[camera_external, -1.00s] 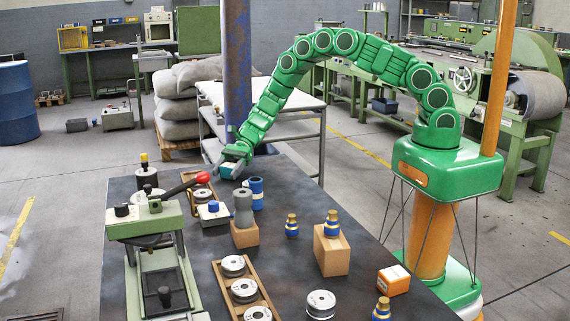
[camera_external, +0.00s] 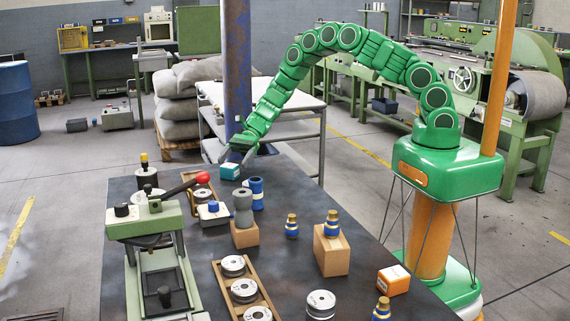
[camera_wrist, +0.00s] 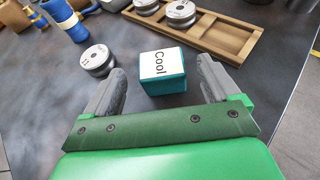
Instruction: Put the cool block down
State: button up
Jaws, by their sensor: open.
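The cool block (camera_external: 230,171) is a small teal cube resting on the dark table near its far end. In the wrist view the block (camera_wrist: 163,75) shows its white label reading "Cool". My gripper (camera_external: 240,151) is just above and behind it in the external view. In the wrist view my gripper (camera_wrist: 160,80) has its two grey fingers spread wide, with the block ahead between them and a gap on each side. Nothing is held.
A wooden tray (camera_wrist: 240,39) and a metal spool (camera_wrist: 97,60) lie near the block in the wrist view. A blue cylinder (camera_external: 257,193) and a press with a red-knobbed lever (camera_external: 203,178) stand nearby. Bare table surrounds the block's near right side.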

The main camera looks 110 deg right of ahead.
jog(key=v, duration=0.5)
jog(key=shift+s+d+r, duration=0.15)
jog(key=shift+s+d, duration=0.1)
jog(key=shift+d, duration=0.1)
jog(key=shift+s+r, duration=0.1)
jog(key=shift+r, duration=0.05)
jog(key=a+r+n+g+y, duration=0.2)
jog(key=a+r+n, duration=0.3)
jog(key=a+r, duration=0.4)
jog(key=s+a+r+n+g+h, duration=0.1)
jog(key=s+a+r+n+g, duration=0.45)
jog(key=a, duration=0.55)
jog(key=s+a+r+n+g, duration=0.2)
jog(key=s+a+r+n, duration=0.35)
jog(key=a+r, duration=0.4)
jog(key=s+a+r+n+g+h, duration=0.1)
jog(key=s+a+n+h, duration=0.2)
jog(key=s, duration=0.5)
jog(key=s+a+r+n+g+h, duration=0.1)
jog(key=s+a+n+h, duration=0.2)
jog(key=s, duration=0.4)
jog(key=s+d+n+h, duration=0.2)
jog(key=s, duration=0.6)
jog(key=s+d+r+n+h, duration=0.1)
jog(key=s+d+n+h, duration=0.1)
jog(key=s, duration=0.6)
jog(key=shift+s+r+n, duration=0.25)
jog(key=shift+n, duration=0.25)
